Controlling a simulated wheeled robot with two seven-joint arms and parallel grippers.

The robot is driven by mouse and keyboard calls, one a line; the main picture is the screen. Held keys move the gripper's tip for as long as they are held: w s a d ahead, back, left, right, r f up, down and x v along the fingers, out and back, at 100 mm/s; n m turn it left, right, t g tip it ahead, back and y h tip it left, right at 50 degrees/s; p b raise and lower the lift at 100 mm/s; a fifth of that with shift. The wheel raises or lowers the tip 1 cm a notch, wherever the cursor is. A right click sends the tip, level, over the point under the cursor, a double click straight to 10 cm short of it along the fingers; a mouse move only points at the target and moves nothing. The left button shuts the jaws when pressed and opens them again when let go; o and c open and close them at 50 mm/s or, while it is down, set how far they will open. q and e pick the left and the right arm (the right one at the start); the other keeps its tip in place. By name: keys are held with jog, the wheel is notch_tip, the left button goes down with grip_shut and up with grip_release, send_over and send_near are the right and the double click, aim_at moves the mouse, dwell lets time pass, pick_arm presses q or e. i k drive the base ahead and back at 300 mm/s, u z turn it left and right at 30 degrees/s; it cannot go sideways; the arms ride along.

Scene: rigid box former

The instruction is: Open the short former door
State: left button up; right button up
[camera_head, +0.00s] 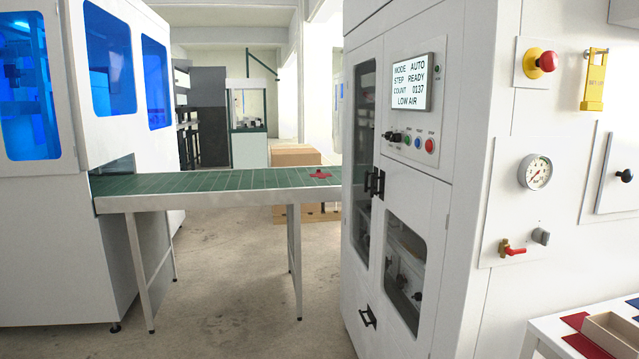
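The white box former machine fills the right half of the head view. Its short door (432,228) is below the control panel, has a dark-framed window and looks shut. A black handle (380,184) is at that door's upper left. The taller, narrow door (377,125) is to its left, with a long window and its own black handle (368,181) close beside the other one. It also looks shut. Machine parts show dimly through the short door's window. Neither of my grippers is in view.
A green conveyor (220,180) on legs runs from the blue-windowed machine (100,150) at left towards the former. Another black handle (368,317) is low on the former. A white table (548,328) with a tray stands at lower right. The floor (240,270) before the conveyor is clear.

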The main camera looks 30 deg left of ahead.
aim_at(421, 201)
jog(key=u, duration=1.25)
jog(key=i, duration=1.15)
jog(key=u, duration=0.65)
jog(key=i, duration=1.85)
jog(key=z, duration=0.7)
